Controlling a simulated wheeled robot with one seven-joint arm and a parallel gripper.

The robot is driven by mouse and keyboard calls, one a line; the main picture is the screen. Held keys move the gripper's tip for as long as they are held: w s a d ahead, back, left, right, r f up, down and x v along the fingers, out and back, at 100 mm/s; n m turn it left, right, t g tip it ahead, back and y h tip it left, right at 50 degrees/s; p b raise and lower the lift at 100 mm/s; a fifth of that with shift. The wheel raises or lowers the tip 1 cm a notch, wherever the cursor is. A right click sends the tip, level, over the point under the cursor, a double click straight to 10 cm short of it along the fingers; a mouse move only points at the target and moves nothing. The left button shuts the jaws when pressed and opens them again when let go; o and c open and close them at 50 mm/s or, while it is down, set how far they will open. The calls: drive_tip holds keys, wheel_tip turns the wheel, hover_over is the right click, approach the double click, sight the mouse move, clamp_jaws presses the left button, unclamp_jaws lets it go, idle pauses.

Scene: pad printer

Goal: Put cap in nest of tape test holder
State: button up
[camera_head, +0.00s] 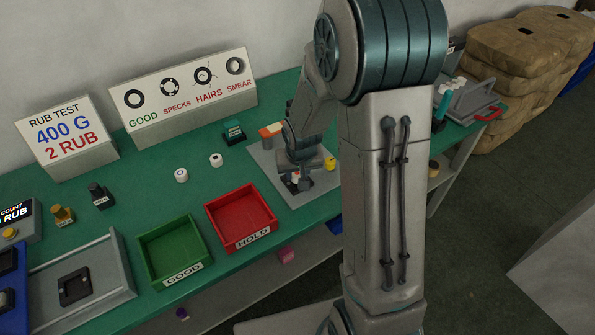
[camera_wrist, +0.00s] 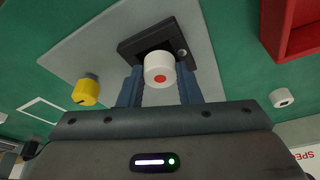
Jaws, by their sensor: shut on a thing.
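The white cap with a red dot (camera_wrist: 160,72) is between the two blue fingers of my gripper (camera_wrist: 160,90), which are shut on it. The black nest (camera_wrist: 134,46) of the tape test holder stands on a grey plate (camera_wrist: 95,55). The cap lies over the near part of the nest's dark opening in the wrist view. Whether it touches the nest or hovers above it I cannot tell. In the head view my gripper (camera_head: 295,178) is down at the grey plate (camera_head: 262,157), and my arm hides much of the holder.
A yellow knob-like piece (camera_wrist: 86,92) stands beside the nest on the plate. The red HOLD tray (camera_head: 241,219) and green GOOD tray (camera_head: 171,250) are to the left. Two white caps (camera_head: 181,175) (camera_head: 216,160) stand on the green bench. An orange-topped block (camera_head: 271,130) is behind.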

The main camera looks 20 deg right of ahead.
drive_tip(key=shift+f+b, duration=0.35)
drive_tip(key=shift+f, duration=0.1)
drive_tip(key=shift+s, duration=0.1)
drive_tip(key=o, duration=1)
drive_tip(key=shift+a, duration=0.15)
drive_tip(key=shift+s+f, duration=0.1)
drive_tip(key=shift+d, duration=0.2)
